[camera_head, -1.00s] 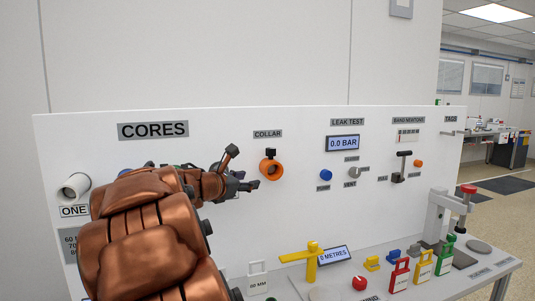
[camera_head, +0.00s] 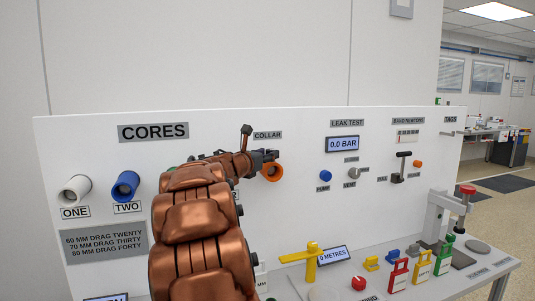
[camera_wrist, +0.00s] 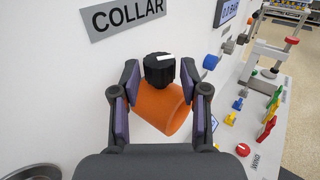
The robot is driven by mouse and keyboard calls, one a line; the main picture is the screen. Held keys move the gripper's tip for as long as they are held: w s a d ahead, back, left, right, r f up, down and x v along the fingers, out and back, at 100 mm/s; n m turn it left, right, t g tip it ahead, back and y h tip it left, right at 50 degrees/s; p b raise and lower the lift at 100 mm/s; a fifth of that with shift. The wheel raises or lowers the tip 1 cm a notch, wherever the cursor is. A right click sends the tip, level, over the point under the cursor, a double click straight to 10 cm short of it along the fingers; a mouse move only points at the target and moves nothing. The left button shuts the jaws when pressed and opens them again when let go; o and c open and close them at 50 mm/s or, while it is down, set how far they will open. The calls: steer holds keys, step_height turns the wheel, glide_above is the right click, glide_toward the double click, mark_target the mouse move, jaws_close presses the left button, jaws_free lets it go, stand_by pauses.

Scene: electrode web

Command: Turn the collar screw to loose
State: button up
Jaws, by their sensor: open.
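The collar screw is a black knob (camera_wrist: 159,70) with a white mark on its face, seen in the wrist view under the COLLAR label (camera_wrist: 122,14). It sits on top of an orange ring-shaped collar (camera_wrist: 162,108). The collar also shows in the head view (camera_head: 273,172), partly hidden by my gripper. My gripper (camera_wrist: 159,78) is open, with one finger on each side of the knob; gaps show between the pads and the knob. In the head view my gripper (camera_head: 268,157) is at the collar and hides the knob.
White tube ONE (camera_head: 75,188) and blue tube TWO (camera_head: 125,186) are on the panel at left. The leak test display (camera_head: 343,144) and a blue knob (camera_head: 325,175) are to the right. A yellow stand (camera_head: 312,262) and several coloured padlock-shaped pieces stand on the bench below.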

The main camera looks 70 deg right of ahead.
steer(key=shift+d, duration=0.35)
jaws_close()
